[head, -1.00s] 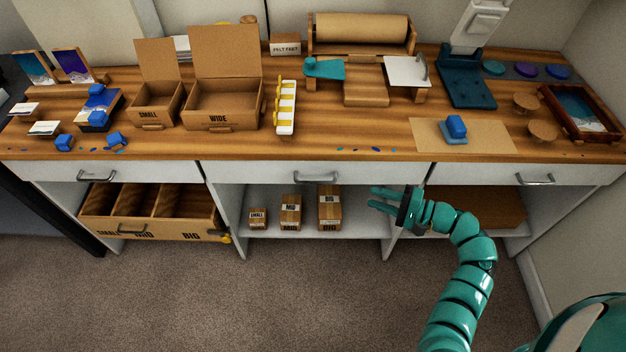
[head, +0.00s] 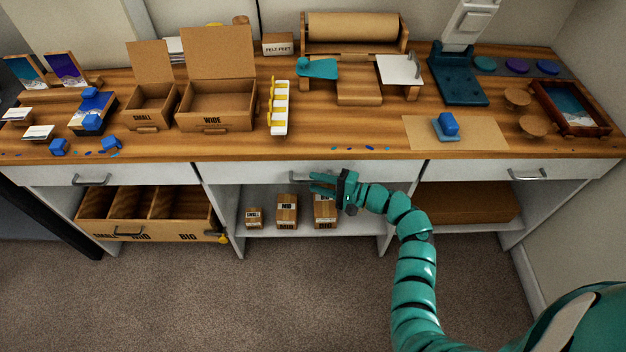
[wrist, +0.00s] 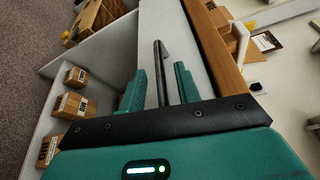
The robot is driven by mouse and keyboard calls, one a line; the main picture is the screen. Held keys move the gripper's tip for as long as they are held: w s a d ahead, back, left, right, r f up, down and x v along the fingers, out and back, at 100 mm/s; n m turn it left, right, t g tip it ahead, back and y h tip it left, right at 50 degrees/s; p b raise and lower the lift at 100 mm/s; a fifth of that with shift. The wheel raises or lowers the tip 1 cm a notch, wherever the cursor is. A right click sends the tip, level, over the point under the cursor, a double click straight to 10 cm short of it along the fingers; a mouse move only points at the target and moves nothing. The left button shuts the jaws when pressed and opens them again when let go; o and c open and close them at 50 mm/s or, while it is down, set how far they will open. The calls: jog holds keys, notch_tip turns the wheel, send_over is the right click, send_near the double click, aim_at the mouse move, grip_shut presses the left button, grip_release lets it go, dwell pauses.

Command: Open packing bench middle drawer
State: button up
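The packing bench middle drawer (head: 250,174) has a white front and sits flush under the wooden top, shut. My teal gripper (head: 319,184) is at the middle of this front, reaching in from the right, and mostly covers the handle in the head view. In the wrist view, the dark metal handle (wrist: 161,62) lies between the two teal fingers of my gripper (wrist: 159,82). The fingers are apart, with a visible gap on each side of the handle.
Small, mid and big boxes (head: 287,212) stand on the shelf below the drawer. The left drawer (head: 50,175) and right drawer (head: 470,171) are shut. An open divided carton (head: 160,235) sits at lower left. The carpet (head: 250,300) in front is clear.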

aim_at(296, 172)
jog(key=shift+x, duration=1.05)
grip_shut()
